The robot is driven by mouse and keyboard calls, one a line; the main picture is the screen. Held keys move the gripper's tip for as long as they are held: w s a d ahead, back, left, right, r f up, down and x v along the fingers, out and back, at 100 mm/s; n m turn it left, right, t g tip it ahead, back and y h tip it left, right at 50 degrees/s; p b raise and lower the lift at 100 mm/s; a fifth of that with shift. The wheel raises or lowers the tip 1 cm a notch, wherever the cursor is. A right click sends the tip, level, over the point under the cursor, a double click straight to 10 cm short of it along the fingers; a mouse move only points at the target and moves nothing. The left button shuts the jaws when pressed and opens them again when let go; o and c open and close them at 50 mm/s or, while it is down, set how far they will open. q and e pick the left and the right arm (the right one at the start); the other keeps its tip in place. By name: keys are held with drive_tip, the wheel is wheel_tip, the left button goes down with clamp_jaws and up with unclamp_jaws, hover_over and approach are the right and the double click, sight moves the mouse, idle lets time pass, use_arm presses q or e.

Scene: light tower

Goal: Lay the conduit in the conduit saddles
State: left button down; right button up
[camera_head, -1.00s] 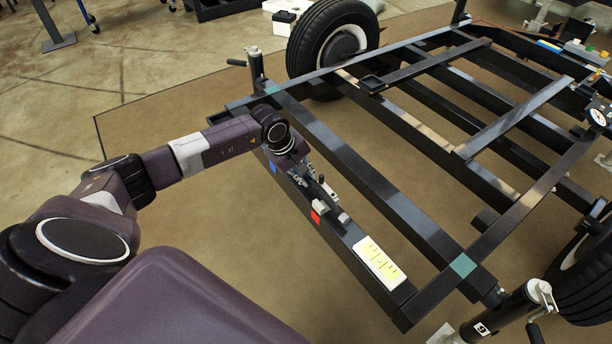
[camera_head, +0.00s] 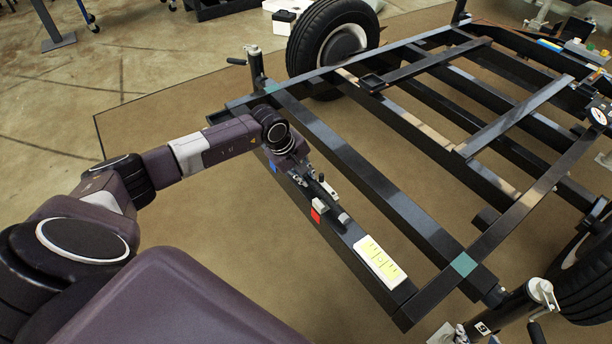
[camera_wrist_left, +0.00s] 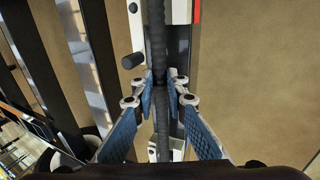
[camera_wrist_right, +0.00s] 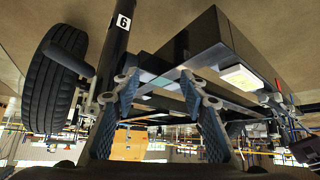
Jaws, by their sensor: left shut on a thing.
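The conduit (camera_wrist_left: 158,45) is a dark, ribbed rod running lengthwise through the middle of the left wrist view. My left gripper (camera_wrist_left: 158,88) is shut on it, with blue-padded fingers on both sides. In the head view my left gripper (camera_head: 306,178) is low over the near black frame beam. Pale grey pieces, which may be saddles (camera_head: 320,205), show beside the gripper near a red mark; one pale piece (camera_wrist_left: 180,12) is partly behind the conduit in the left wrist view. I cannot tell whether the conduit is seated. My right gripper (camera_wrist_right: 157,84) is open and empty, outside the head view.
The black trailer frame (camera_head: 385,205) has crossbars and open gaps. A white plate with a yellow label (camera_head: 380,262) lies on the near beam. A jack (camera_head: 515,310) stands at the front right corner, a wheel (camera_head: 333,45) at the back.

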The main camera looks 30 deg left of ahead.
use_arm(q)
drive_tip(key=shift+f+b, duration=0.3)
drive_tip(key=shift+f, duration=0.3)
use_arm(e)
drive_tip(key=w+a+r+t, duration=0.1)
drive_tip(key=w+r+t, duration=0.2)
drive_tip(key=w+r, duration=0.1)
drive_tip(key=shift+w+a+y, duration=0.3)
drive_tip(key=shift+a+y, duration=0.1)
idle(0.8)
drive_tip(key=shift+r, duration=0.1)
use_arm(q)
drive_tip(key=c, duration=1.8)
unclamp_jaws()
drive_tip(key=shift+c, duration=0.2)
drive_tip(key=v, duration=1.2)
